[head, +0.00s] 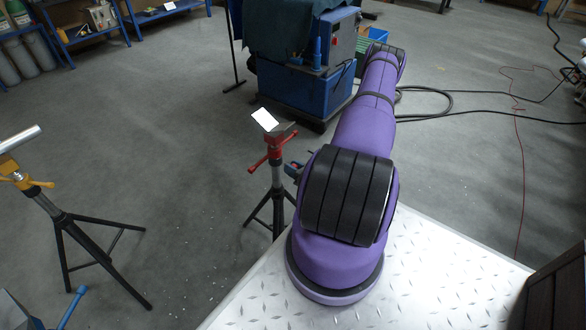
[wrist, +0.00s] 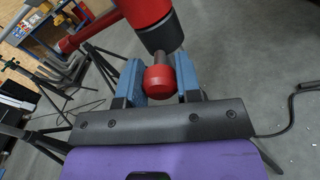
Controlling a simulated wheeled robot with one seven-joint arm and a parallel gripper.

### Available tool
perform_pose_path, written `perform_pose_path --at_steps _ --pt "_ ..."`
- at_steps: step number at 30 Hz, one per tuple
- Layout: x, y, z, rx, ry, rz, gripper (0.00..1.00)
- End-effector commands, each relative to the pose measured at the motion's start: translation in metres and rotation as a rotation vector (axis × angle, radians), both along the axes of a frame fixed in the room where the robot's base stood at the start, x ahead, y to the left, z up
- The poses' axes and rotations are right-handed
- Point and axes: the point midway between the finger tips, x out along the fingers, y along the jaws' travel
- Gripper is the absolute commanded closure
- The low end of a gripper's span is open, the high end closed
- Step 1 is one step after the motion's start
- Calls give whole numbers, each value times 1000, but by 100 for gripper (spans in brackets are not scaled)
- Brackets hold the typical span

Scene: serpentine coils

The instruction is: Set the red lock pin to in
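The red lock pin (wrist: 160,82) shows in the wrist view as a rounded red knob on a short dark stem. The stem runs up to a black collar (wrist: 162,35) on a red tube; a short length of stem shows between knob and collar. My gripper (wrist: 160,75) has one blue finger on each side of the knob. The fingers are partly closed, and the gap is about the knob's width, so it looks gripped; the contact is not fully clear. In the head view my arm hides the pin and most of the gripper.
A red-topped tripod stand (head: 275,145) is just left of my arm. A yellow-topped tripod (head: 60,215) stands at the left. A blue machine cabinet (head: 305,85) is behind, with black hoses (head: 440,102) on the floor to its right. Grey floor between the tripods is open.

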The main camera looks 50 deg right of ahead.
Motion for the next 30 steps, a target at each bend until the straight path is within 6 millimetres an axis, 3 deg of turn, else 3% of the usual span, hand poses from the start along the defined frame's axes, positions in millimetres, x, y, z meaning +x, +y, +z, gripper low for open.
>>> perform_pose_path --at_steps 2,6,13,20,21,23,30 --pt "0 0 0 0 0 0 100" --pt "3 0 0 -1 0 0 100" --pt "28 0 0 0 -1 1 100" --pt "30 0 0 -1 -2 -1 100" --pt "30 0 0 -1 -2 -1 59" --pt "29 0 0 -1 -2 -1 45" --pt "29 0 0 0 -1 0 43"
